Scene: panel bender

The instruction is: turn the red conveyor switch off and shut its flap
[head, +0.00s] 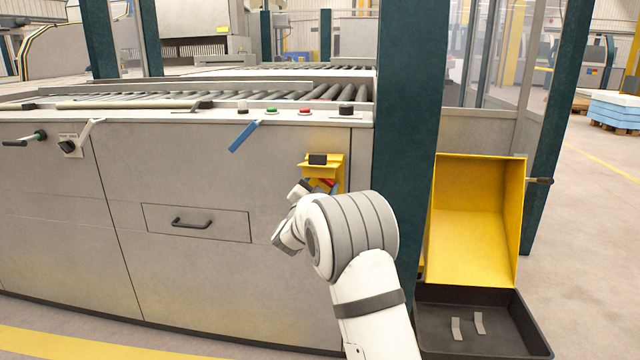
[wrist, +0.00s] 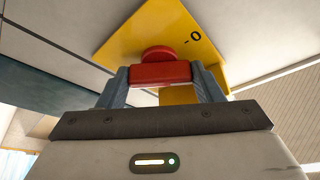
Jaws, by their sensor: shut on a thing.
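The red conveyor switch (wrist: 160,73) is a red bar on a round red hub, in front of a yellow plate (wrist: 190,28) marked "0". My gripper (wrist: 162,85) has one finger on each side of the red bar and is shut on it. In the head view a bit of the red switch (head: 331,182) shows beside my gripper (head: 318,186); my wrist hides most of it. The yellow flap (head: 335,159), with a black grip on it, stands out from the cabinet above the switch, open. Exactly how the switch is turned is hard to tell.
The grey cabinet carries rollers and a row of buttons (head: 304,111) above the switch. A blue tag (head: 243,136) hangs left of it. A dark green post (head: 408,100) stands close to the right. A yellow chute (head: 475,220) and black tray (head: 470,343) lie beyond it.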

